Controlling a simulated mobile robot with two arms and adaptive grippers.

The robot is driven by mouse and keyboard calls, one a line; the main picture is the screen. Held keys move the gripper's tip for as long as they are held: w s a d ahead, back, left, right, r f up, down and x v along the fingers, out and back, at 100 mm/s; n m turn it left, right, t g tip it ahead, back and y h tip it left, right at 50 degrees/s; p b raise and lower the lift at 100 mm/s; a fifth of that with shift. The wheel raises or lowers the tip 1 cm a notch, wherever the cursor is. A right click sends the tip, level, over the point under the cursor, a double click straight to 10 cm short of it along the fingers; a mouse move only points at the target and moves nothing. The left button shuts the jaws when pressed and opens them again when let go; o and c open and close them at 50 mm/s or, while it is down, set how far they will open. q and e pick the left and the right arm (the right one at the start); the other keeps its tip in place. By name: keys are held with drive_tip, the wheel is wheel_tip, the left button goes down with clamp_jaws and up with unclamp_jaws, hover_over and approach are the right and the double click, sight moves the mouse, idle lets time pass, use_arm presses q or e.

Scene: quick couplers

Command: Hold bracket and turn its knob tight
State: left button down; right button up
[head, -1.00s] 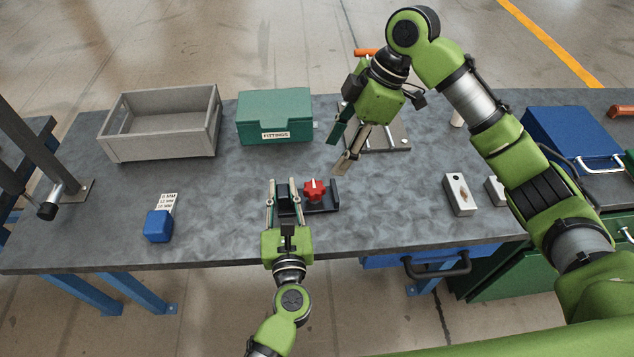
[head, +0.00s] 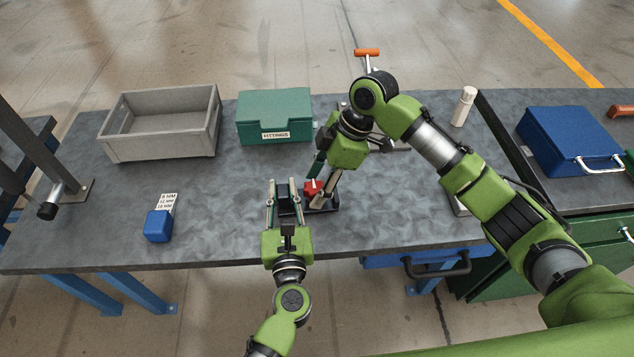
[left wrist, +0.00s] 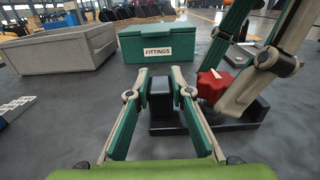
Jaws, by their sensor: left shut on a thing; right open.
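The black bracket (head: 326,208) lies near the front of the workbench, with an upright block at its left end and a flat base running right. Its red knob (head: 311,187) stands over the base and also shows in the left wrist view (left wrist: 212,86). My left gripper (head: 284,186) is shut on the upright block (left wrist: 161,98), one finger on each side. My right gripper (head: 322,187) is open and empty at the knob, one finger in front of it and one behind. The front finger hides part of the knob; I cannot tell whether the fingers touch it.
A grey crate (head: 163,146) and a green FITTINGS box (head: 275,118) stand at the back. A blue block (head: 158,226) with a size label lies left. A white cylinder (head: 463,107) and a blue case (head: 570,140) are right. The bench's middle left is clear.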

drive_tip(key=c, duration=1.1)
drive_tip(key=m+t, duration=0.1)
drive_tip(key=m, duration=0.2)
drive_tip(key=shift+s+m, duration=0.15)
drive_tip(key=shift+m, duration=0.25)
drive_tip(key=shift+m+t+h, duration=0.5)
drive_tip(key=shift+m+t, duration=0.4)
drive_tip(key=shift+m, duration=1)
drive_tip(key=o, duration=1.1)
drive_tip(key=shift+a, duration=0.1)
